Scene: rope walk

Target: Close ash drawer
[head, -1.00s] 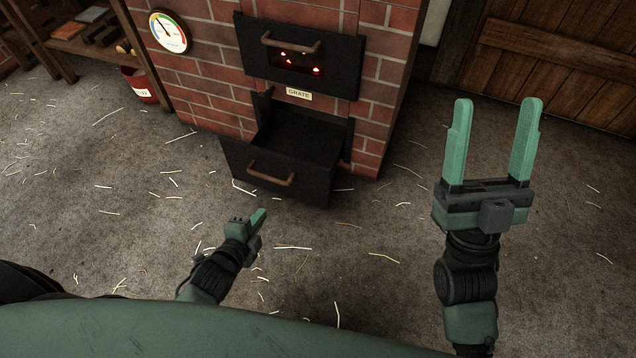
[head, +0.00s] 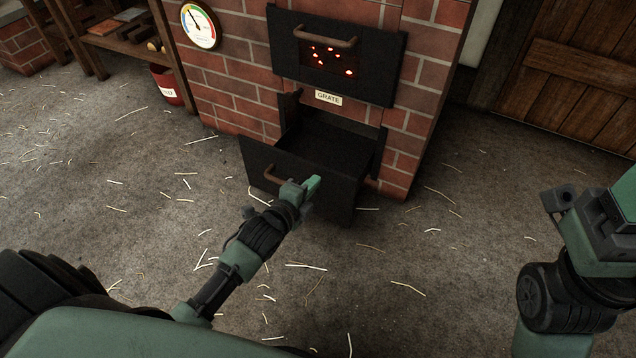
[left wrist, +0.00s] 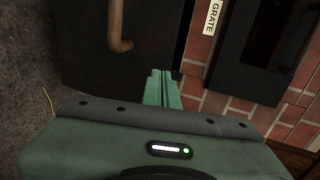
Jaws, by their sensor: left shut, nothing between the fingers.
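The black ash drawer (head: 262,160) stands pulled out from the bottom of the brick furnace, below the "GRATE" label (head: 328,98). Its inside looks dark and empty. A copper-coloured handle (head: 273,176) is on its front, partly hidden by my left gripper (head: 313,184). That gripper is shut and empty, at the drawer front just right of the handle; I cannot tell whether it touches. In the left wrist view its closed green fingers (left wrist: 161,88) point at the dark drawer front, with the handle (left wrist: 118,28) to the left. My right arm is at the right edge, its fingers out of frame.
The black grate door (head: 385,68) with glowing openings is above the drawer. A round gauge (head: 200,26) is on the brick wall. A red bucket (head: 168,86) and a wooden shelf (head: 110,38) stand at the left. The straw-strewn floor around the drawer is open.

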